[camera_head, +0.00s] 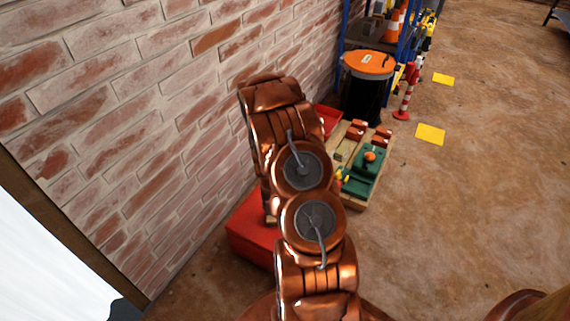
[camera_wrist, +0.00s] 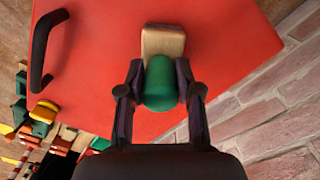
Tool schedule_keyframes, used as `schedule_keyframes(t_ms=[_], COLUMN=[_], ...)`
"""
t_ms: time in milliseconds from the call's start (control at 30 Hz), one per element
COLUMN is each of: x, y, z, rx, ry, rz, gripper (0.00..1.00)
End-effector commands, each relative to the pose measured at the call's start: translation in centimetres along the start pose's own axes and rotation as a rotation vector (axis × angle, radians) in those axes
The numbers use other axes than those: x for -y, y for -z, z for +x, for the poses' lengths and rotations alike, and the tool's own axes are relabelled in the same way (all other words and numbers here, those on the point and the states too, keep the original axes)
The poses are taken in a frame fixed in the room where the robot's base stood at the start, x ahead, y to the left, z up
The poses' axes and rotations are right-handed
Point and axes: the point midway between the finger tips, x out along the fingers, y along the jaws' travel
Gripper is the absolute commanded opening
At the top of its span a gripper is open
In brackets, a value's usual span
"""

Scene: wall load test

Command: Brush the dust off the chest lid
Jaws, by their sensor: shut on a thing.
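The red chest (camera_head: 250,232) stands on the floor against the brick wall, partly hidden by my arm. Its flat red lid (camera_wrist: 230,50) fills much of the wrist view, with a black bar handle (camera_wrist: 40,50) at the left. I cannot make out dust on the lid. My gripper (camera_wrist: 160,72) is shut on the green handle of a brush (camera_wrist: 162,42), whose pale wooden head points away over the lid. Bristles are hidden, and I cannot tell whether the brush touches the lid. In the head view the gripper and brush are mostly hidden behind my arm.
A pallet (camera_head: 357,203) with green and red items stands just beyond the chest. Behind it are a black bin with an orange lid (camera_head: 369,64), a blue rack (camera_head: 410,40) and a red-white post (camera_head: 405,97). The floor to the right is mostly clear.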

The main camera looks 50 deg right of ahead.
Motion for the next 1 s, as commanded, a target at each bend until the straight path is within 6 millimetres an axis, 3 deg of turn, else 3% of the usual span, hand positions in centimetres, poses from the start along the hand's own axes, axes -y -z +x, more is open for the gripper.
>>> schedule_keyframes(t_ms=[133,600,1000], x=[0.0,0.5,0.6], y=[0.3,0.1,0.1], z=[-2.9,-6.9,-8.3], rx=[-0.010,-0.005,-0.006], ry=[-0.001,0.000,-0.001], rz=[-0.004,-0.013,-0.017], gripper=[0.02,0.02,0.02])
